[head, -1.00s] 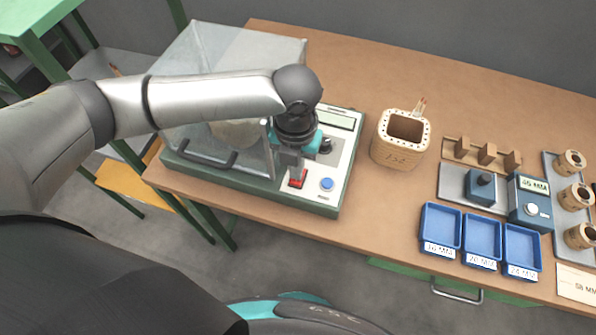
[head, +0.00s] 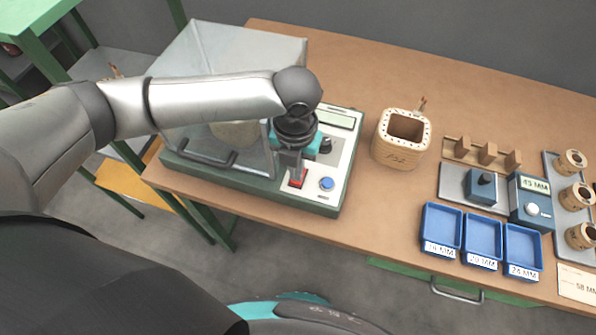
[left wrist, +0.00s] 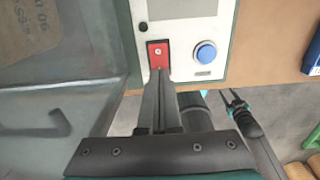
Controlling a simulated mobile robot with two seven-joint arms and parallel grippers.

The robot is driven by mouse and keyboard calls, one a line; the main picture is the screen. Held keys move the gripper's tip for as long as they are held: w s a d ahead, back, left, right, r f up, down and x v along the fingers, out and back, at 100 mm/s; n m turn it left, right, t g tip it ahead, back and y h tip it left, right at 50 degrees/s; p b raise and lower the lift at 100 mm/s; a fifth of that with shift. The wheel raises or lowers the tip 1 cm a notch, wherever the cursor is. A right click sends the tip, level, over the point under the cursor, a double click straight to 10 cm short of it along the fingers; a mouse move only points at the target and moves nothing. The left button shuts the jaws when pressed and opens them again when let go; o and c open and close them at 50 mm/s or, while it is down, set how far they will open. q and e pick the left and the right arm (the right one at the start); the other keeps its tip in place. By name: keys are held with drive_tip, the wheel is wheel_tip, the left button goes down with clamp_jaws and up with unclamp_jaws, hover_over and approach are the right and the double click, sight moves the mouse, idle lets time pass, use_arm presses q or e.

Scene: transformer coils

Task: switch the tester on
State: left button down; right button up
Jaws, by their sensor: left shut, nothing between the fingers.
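The tester (head: 335,187) is a green-framed box with a pale panel at the left of the bench. Its red switch (head: 298,178) sits near the panel's front, left of a round blue button (head: 327,184). In the left wrist view the red switch (left wrist: 158,54) shows just beyond the fingertips. My left gripper (head: 297,181) is shut and empty, pointing down at the switch. Its fingertips (left wrist: 159,74) overlap the switch's near end; contact cannot be told. A dark forked part with teal, apparently my right gripper (left wrist: 236,100), shows low in the left wrist view.
A clear cover (head: 215,95) with a handle stands on the tester's left, close beside my left gripper. A square coil (head: 401,152) stands to the right. Blue trays (head: 440,228) and a small gauge with a display (head: 532,203) are farther right.

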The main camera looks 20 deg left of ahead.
use_arm(q)
drive_tip(key=shift+f, duration=0.65)
wheel_tip(320, 180, up, 7)
drive_tip(key=p, duration=0.8)
drive_tip(key=shift+r, duration=0.1)
idle(0.5)
